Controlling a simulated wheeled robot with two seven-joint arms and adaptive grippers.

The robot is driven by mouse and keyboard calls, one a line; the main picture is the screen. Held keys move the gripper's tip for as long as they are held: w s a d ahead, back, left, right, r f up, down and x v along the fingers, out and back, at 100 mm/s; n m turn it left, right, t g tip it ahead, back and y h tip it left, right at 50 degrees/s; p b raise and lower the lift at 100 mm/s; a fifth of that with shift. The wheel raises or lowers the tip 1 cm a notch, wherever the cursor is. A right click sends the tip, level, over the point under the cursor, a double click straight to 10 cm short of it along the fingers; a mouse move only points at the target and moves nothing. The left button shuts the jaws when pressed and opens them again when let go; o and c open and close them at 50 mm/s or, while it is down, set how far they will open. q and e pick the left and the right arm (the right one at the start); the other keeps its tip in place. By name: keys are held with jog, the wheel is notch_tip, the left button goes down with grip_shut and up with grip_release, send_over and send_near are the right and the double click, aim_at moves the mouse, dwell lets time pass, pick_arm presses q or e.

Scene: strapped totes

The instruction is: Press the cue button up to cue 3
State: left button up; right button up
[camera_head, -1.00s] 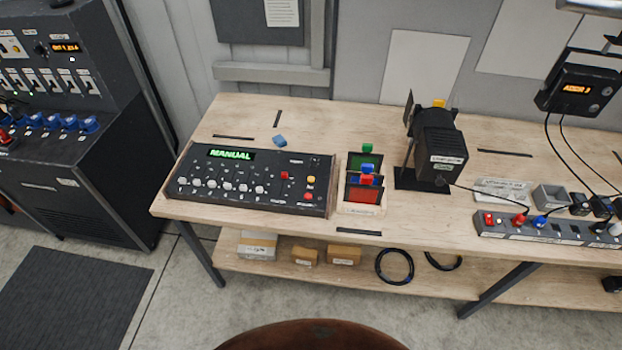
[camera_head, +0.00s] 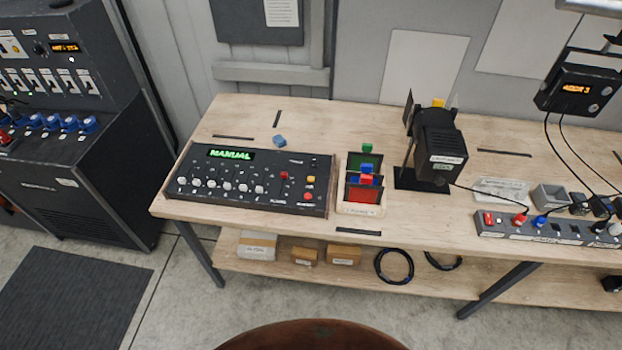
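A black control console (camera_head: 250,177) lies on the left part of the wooden bench. Its green display (camera_head: 231,154) reads MANUAL. A row of white-capped sliders (camera_head: 227,186) runs along its front. On its right side are a red slider knob (camera_head: 284,176), a yellow button (camera_head: 311,180) and a red button (camera_head: 308,196). The labels beside these buttons are too small to read, so I cannot tell which one is the cue button. Neither of my grippers shows in the head view.
A holder (camera_head: 361,206) with coloured frames stands right of the console, then a black lamp (camera_head: 440,150). A power strip (camera_head: 545,231) with plugs lies at the bench's right. A blue piece (camera_head: 279,141) sits behind the console. A dark cabinet (camera_head: 75,190) stands left.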

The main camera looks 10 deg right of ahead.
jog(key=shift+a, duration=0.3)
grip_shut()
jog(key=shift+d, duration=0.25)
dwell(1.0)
